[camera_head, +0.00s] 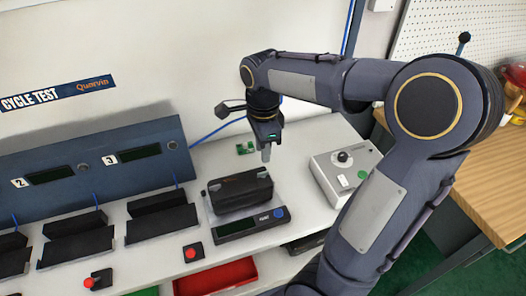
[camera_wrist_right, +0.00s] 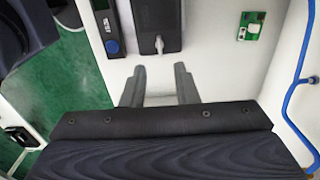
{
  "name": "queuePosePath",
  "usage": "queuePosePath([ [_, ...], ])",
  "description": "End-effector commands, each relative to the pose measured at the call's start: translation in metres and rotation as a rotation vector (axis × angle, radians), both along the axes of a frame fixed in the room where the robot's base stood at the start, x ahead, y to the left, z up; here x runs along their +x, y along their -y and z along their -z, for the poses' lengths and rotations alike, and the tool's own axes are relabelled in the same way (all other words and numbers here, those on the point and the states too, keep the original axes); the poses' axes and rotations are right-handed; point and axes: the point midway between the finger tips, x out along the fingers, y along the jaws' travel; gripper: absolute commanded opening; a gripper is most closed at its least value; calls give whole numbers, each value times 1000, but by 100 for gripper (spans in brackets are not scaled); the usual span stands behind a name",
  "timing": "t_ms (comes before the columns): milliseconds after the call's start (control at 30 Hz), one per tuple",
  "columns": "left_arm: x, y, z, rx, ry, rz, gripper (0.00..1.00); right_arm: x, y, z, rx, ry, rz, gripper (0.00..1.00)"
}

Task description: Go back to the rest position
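My right gripper (camera_head: 267,152) hangs fingers-down above the white bench, just behind a black box-shaped unit (camera_head: 240,188). In the right wrist view its two grey fingers (camera_wrist_right: 158,88) stand apart with nothing between them. The black unit (camera_wrist_right: 160,22), with a small light-coloured fitting on it, lies beyond the fingertips there. The unit sits on a scale-like device (camera_head: 252,222) with a display and a blue button. My left gripper is not in view.
A control box (camera_head: 342,170) with a black knob and green button stands right of the unit. A small green circuit board (camera_head: 245,148) lies behind. Black cradles (camera_head: 162,215) line the bench at left before a display panel (camera_head: 90,170). A red tray (camera_head: 215,277) is below.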

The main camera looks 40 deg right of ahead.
Motion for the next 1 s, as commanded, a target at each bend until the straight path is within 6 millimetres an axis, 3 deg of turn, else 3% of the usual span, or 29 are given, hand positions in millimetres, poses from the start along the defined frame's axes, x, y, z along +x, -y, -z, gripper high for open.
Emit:
queuePosePath([
  [433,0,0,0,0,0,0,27,-1,0,0,2,1,-5,27],
  [567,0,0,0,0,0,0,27,-11,-6,-3,33,31,-104,27],
  [800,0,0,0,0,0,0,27,-65,-39,-12,111,248,-661,27],
  [1000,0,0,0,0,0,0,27,-110,-74,-10,34,471,-1180,27],
])
